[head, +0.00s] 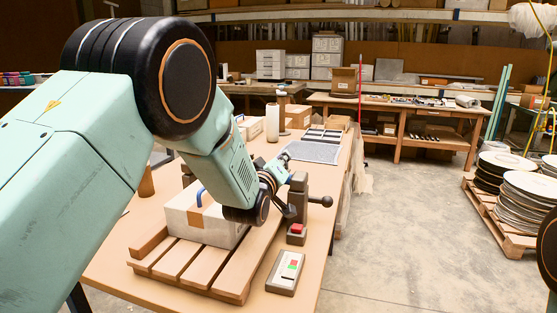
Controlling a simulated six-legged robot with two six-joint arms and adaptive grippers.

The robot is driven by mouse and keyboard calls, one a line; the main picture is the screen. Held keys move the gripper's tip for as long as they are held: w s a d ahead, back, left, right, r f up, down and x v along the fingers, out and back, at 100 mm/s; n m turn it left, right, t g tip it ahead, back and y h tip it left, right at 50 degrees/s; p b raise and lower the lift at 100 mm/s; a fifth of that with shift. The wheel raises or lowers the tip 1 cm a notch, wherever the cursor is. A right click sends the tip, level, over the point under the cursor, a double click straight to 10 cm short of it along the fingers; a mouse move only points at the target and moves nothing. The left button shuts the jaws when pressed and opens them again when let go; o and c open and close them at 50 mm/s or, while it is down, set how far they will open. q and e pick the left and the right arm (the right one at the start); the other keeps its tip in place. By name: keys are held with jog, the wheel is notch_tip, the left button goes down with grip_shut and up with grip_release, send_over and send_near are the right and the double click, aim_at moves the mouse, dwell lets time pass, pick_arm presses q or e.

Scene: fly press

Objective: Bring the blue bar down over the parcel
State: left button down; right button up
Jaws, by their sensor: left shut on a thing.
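The parcel (203,222), a pale box with a brown tape strip, sits on a slatted wooden base (190,270) on the near table. A short curved piece of the blue bar (199,191) shows above the parcel; my left forearm hides the rest. A dark post (299,188) with a ball-ended handle (326,201) stands right of the parcel. My left gripper (289,209) is beside this post, right of the parcel. It is shut on what appears to be the blue bar, though the contact is mostly hidden. My right gripper is out of view.
A grey mat (314,151) and cartons lie farther back. Open floor is to the right, before a pallet of discs (526,208).

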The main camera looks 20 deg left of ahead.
pick_arm(q)
jog(key=shift+s+d+f, duration=0.1)
jog(key=shift+d+f, duration=0.05)
jog(key=shift+f, duration=0.3)
jog(key=shift+s+d+f, duration=0.1)
jog(key=shift+d+f, duration=0.05)
jog(key=shift+f, duration=0.35)
jog(key=c, duration=1.7)
grip_release()
jog(key=shift+c, duration=0.2)
jog(key=o, duration=0.3)
jog(key=shift+d, duration=0.2)
jog(key=shift+a+r, duration=0.1)
jog(key=shift+r, duration=0.15)
